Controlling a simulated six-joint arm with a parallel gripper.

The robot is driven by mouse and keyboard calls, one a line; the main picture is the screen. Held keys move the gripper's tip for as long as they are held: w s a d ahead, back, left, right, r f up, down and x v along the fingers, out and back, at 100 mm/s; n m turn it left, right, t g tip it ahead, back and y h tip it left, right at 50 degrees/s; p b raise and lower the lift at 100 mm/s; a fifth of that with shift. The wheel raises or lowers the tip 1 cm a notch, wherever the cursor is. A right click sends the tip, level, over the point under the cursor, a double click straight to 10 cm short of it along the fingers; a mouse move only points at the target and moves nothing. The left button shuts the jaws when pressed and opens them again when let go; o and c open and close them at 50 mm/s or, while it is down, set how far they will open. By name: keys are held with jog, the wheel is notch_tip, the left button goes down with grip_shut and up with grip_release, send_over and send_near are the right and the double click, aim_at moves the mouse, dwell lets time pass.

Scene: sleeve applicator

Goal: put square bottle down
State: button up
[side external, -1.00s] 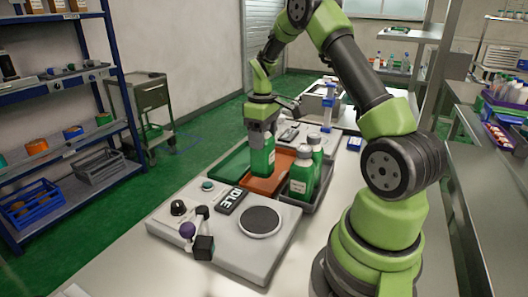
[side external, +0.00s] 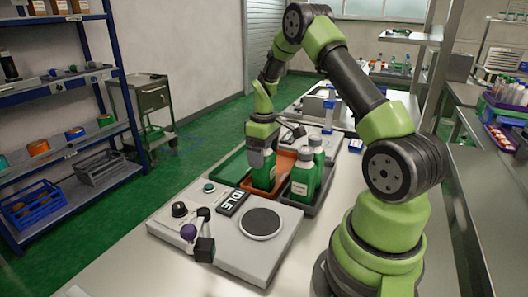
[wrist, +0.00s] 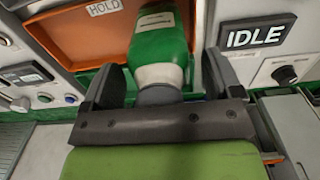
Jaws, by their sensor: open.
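The square bottle (side external: 264,172), green with a pale label, is upright at the orange tray (side external: 285,160) in the side view. In the wrist view the bottle (wrist: 160,48) lies between my fingers, over the right part of the orange tray (wrist: 75,37) marked HOLD. My gripper (side external: 263,152) is around the bottle's top, pointing down. In the wrist view my gripper (wrist: 160,85) has its fingers apart, with gaps on both sides of the bottle's neck. The bottle's base is hidden, so its contact with the tray floor cannot be seen.
Two green-and-white bottles (side external: 303,177) stand close to the right in a dark grey tray (side external: 318,199). A green tray (side external: 233,168) lies to the left. In front is a console with an IDLE sign (side external: 232,201) and a round dark plate (side external: 260,222).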

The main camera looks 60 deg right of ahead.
notch_tip(320, 180, up, 12)
jog(key=shift+a+r, duration=0.1)
jog(key=s+a+r+m+t, duration=0.1)
jog(key=s+a+r+t, duration=0.1)
jog(key=s+a+r, duration=0.3)
jog(key=a+r+m+t, duration=0.1)
jog(key=a+r, duration=0.1)
jog(key=a, duration=0.5)
jog(key=s+a+r+t, duration=0.2)
jog(key=s+a+r, duration=0.15)
jog(key=a, duration=0.25)
jog(key=s+a+m+t+y, duration=0.2)
jog(key=s+a, duration=0.3)
jog(key=s, duration=0.1)
jog(key=shift+s+a+f, duration=0.3)
jog(key=shift+s+f, duration=0.05)
jog(key=shift+f, duration=0.1)
